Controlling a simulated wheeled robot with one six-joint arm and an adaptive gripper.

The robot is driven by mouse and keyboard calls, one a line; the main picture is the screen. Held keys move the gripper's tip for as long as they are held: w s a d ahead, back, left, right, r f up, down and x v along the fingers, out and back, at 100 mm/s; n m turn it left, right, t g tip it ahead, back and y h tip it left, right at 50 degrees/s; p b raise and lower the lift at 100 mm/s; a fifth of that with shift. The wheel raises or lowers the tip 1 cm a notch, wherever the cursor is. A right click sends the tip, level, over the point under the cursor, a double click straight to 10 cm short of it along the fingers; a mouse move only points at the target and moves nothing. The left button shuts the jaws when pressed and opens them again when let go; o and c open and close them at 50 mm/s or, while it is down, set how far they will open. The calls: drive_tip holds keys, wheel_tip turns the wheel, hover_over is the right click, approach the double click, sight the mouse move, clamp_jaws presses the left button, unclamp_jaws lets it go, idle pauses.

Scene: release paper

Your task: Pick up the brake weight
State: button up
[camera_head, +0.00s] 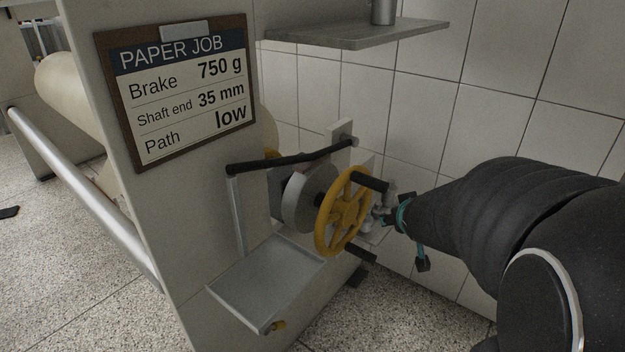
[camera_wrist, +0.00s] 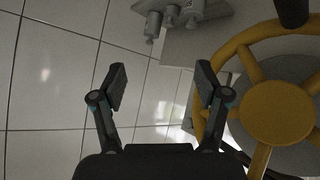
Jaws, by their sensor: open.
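Several small grey metal weights with stepped, cylindrical bodies (camera_wrist: 170,15) show at the top of the wrist view, in front of a pale plate. In the head view, grey metal pieces (camera_head: 391,193) show just right of the yellow handwheel, partly hidden; I cannot tell which is the brake weight. My gripper (camera_wrist: 160,88) is open, with nothing between its fingers. The weights appear beyond its fingertips, toward the top of the wrist view, apart from them. In the head view, my gripper is beside the handwheel, partly overlapped by my arm.
The yellow handwheel (camera_head: 318,225) with black handles is close to my gripper, at the right of the wrist view. A card (camera_head: 183,143) reads Brake 750 g, Shaft end 35 mm, Path low. A metal tray (camera_head: 262,279) sits below; a shelf (camera_head: 350,35) is above. Tiled wall stands behind.

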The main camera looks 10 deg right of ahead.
drive_tip(key=w+d+f+n+t+y+b, duration=0.1)
drive_tip(key=w+d+f+t, duration=0.15)
drive_tip(key=w+f, duration=0.2)
drive_tip(key=n+t+y+b, duration=0.1)
drive_tip(key=n+y, duration=0.1)
drive_tip(key=y, duration=0.3)
approach(368, 218)
drive_tip(key=b+x, duration=0.1)
drive_tip(key=x, duration=0.4)
drive_tip(key=shift+w, duration=0.3)
drive_tip(key=shift+b+x, duration=0.7)
drive_tip(key=shift+x, duration=2)
drive_tip(key=shift+s+f, duration=0.1)
drive_tip(key=shift+s, duration=0.05)
drive_tip(key=shift+c, duration=0.2)
clamp_jaws()
